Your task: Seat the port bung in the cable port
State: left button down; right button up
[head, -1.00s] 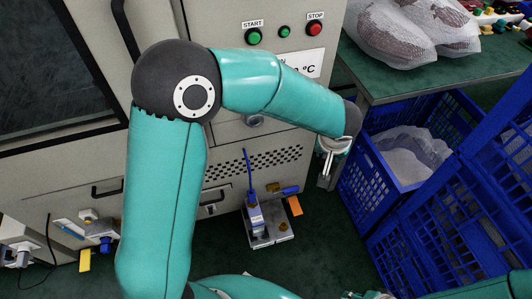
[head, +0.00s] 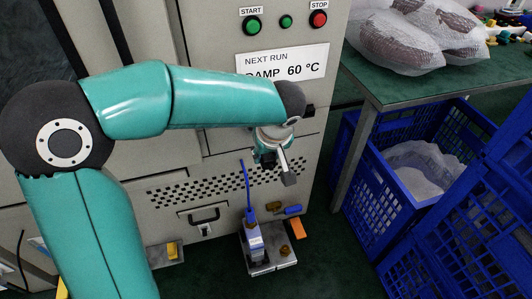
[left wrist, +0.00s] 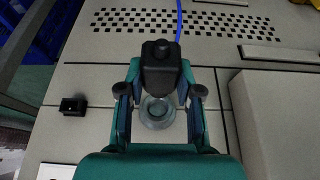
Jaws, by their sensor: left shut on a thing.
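My left gripper (head: 273,158) is in front of the grey cabinet, below the temperature label. In the left wrist view, its two fingers (left wrist: 160,78) are shut on a dark, block-like port bung with a round knob (left wrist: 161,58). The bung is held between the fingertips. A pale round ring, which looks like the cable port (left wrist: 157,113), shows between the fingers on the cabinet face. The bung appears offset from the ring, on the vent side. I cannot tell its distance from the panel. In the head view the arm hides the port. My right gripper is out of view.
The cabinet has a perforated vent (head: 215,183), a handle (head: 204,216) and a black switch (left wrist: 73,105). A metal plate with a blue-cabled device (head: 256,240) stands below. A blue crate (head: 400,215) and a green-topped table (head: 400,88) are at right.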

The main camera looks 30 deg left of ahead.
pick_arm(q)
jog(key=shift+f+b, duration=0.15)
jog(key=shift+b, duration=0.15)
jog(key=shift+w+a+r, duration=0.15)
jog(key=shift+a+r, duration=0.05)
jog(key=w+a+p, duration=0.1)
jog(key=w+a, duration=0.2)
jog(key=shift+w+a, duration=0.1)
jog(key=shift+a, duration=0.3)
dwell(0.7)
jog(key=shift+b, duration=0.3)
jog(key=shift+w+a, duration=0.1)
jog(key=shift+a, duration=0.05)
jog(key=shift+w+a+p, duration=0.3)
jog(key=shift+w+a, duration=0.6)
jog(key=shift+a, duration=0.05)
